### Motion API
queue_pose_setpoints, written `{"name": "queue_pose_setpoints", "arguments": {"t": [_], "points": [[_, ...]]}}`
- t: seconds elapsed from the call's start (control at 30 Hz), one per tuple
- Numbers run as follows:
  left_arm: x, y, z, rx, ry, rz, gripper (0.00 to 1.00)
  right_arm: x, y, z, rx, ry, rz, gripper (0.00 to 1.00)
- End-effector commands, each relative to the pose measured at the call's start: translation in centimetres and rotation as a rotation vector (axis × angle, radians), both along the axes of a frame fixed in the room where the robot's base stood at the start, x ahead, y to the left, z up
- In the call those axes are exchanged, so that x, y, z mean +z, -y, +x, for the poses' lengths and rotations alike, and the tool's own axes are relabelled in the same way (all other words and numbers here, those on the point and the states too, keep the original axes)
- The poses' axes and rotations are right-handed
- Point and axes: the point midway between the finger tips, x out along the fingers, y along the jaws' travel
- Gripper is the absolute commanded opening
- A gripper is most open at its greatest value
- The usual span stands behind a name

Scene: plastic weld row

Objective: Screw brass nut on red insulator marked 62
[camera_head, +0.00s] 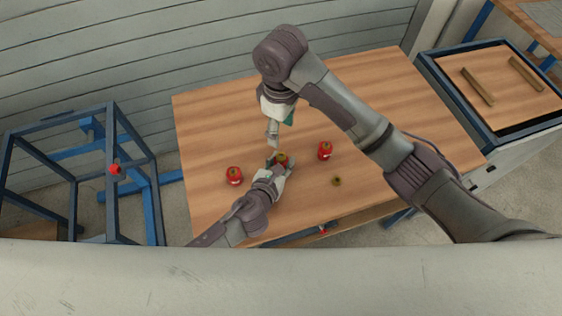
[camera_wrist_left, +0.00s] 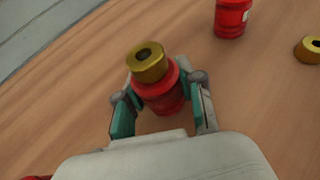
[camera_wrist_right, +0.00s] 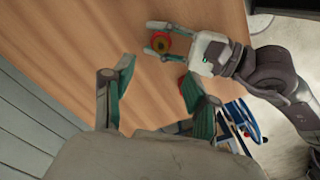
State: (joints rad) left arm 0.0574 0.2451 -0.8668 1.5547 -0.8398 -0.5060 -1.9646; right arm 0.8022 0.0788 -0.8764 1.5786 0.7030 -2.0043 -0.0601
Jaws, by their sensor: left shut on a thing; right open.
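My left gripper (camera_head: 276,166) is shut on a red insulator (camera_wrist_left: 163,96) standing on the wooden table. A brass nut (camera_wrist_left: 147,62) sits on top of that insulator; how far it is threaded I cannot tell. The pair also shows in the right wrist view (camera_wrist_right: 160,43). My right gripper (camera_head: 272,138) points down just behind the held insulator. In the right wrist view it is open and empty (camera_wrist_right: 160,85). Other red insulators stand to the left (camera_head: 234,175) and right (camera_head: 325,150). The number 62 is not readable on any of them.
A loose brass nut (camera_head: 336,181) lies near the table's front edge. The wooden table (camera_head: 400,90) is clear at the back and right. A blue frame (camera_head: 75,180) with a red object (camera_head: 115,169) stands left. A tray with two bars (camera_head: 477,86) is at right.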

Motion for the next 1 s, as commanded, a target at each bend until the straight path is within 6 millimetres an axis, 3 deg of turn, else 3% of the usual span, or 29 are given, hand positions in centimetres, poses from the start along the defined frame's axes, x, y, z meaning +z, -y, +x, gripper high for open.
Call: {"name": "queue_pose_setpoints", "arguments": {"t": [0.17, 0.47, 0.5, 0.63, 1.0], "points": [[-0.03, 0.01, -0.01, 0.0, 0.0, 0.0, 0.0, 1.17, 0.07, -0.05, -0.001, -0.001, -0.002, 0.58], [-0.03, 0.0, -0.01, 0.0, 0.0, 0.0, 0.0, 1.25, 0.04, -0.12, -0.002, -0.004, -0.001, 0.58], [-0.02, 0.0, -0.01, 0.0, 0.0, 0.0, 0.44, 1.25, 0.04, -0.12, -0.002, -0.003, -0.002, 0.58], [-0.02, -0.01, 0.0, 0.0, 0.0, 0.0, 0.66, 1.24, 0.04, -0.12, -0.002, -0.004, -0.001, 0.58], [0.1, -0.15, -0.33, 0.0, 0.0, 0.0, 0.67, 1.23, 0.04, -0.12, -0.002, -0.004, -0.001, 0.58]]}}
